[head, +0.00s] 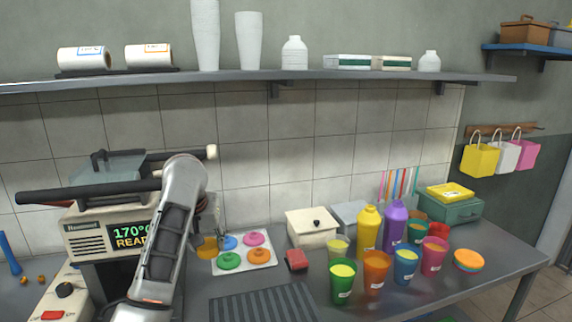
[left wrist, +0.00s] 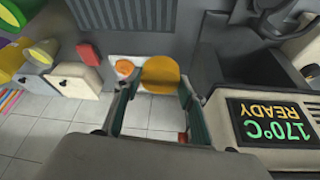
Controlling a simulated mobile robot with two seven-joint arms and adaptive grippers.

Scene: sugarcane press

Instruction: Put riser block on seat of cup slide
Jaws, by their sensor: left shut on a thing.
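My left gripper (head: 208,232) is in front of the tiled wall, right of the press; my own arm partly hides it in the head view. In the left wrist view its two fingers (left wrist: 160,92) are shut on a round mustard-yellow block, which I take to be the riser block (left wrist: 162,74). This block (head: 207,249) also shows in the head view, left of the white tray; I cannot tell whether it touches anything below. I cannot make out the cup slide or its seat; my arm hides the area below the press. My right gripper is not in view.
The press (head: 88,238) with its lit panel stands at the left. A white tray (head: 266,264) with coloured discs, a red block (head: 297,260) and a ribbed dark mat (head: 262,303) are near. Several cups and bottles crowd the right. A shelf (head: 330,76) runs above.

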